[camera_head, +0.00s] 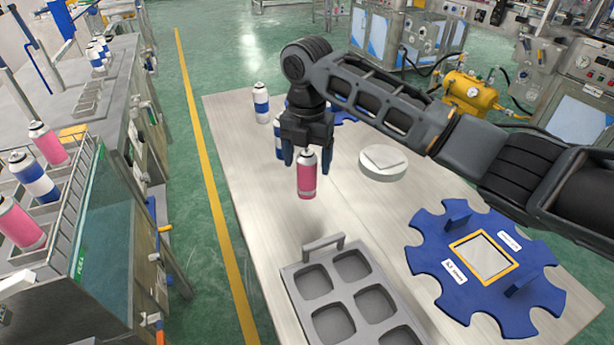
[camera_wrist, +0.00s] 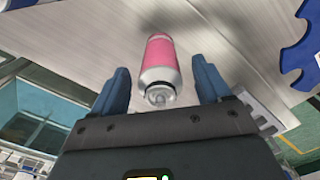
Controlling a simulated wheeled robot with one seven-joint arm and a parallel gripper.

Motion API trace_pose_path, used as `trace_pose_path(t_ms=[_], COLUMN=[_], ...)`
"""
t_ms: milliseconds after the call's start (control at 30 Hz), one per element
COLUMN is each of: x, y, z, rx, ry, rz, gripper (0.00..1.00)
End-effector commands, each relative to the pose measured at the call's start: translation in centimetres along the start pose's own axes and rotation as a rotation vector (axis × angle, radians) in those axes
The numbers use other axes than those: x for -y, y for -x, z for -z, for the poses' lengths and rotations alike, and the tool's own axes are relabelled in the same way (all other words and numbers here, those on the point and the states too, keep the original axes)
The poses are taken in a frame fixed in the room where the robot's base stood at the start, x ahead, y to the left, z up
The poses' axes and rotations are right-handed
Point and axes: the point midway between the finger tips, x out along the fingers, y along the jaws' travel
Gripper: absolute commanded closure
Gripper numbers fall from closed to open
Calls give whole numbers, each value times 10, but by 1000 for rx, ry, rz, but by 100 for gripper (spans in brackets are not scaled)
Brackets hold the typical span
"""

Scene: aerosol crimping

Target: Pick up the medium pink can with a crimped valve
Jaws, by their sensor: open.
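A pink can (camera_head: 306,176) with a silver top stands on the table below my gripper (camera_head: 307,156). In the wrist view the pink can (camera_wrist: 161,62) is between and just beyond the two blue fingertips (camera_wrist: 160,82), its silver valve end toward me. My gripper is open, with a gap visible on both sides of the can, and the fingers do not appear to touch it. I cannot tell clearly whether the valve on the near can is crimped.
A blue-and-white can (camera_head: 261,103) stands behind my gripper, with another partly hidden beside it. A grey tray (camera_head: 318,243) with empty pockets lies in front. A round white piece (camera_head: 383,164) and a blue star-shaped wheel (camera_head: 432,262) are to the right.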

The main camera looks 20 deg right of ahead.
Motion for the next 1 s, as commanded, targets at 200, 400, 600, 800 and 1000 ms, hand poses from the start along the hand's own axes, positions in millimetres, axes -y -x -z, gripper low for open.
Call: trace_pose_path(t_ms=[200,400,600,800,1000], x=[0,0,0,0,0], y=[-9,-8,-8,-8,-8], z=[0,0,0,0,0], rx=[0,0,0,0,0], ry=[1,1,0,0,0], rz=[0,0,0,0,0], gripper=[23,30,49,68,87])
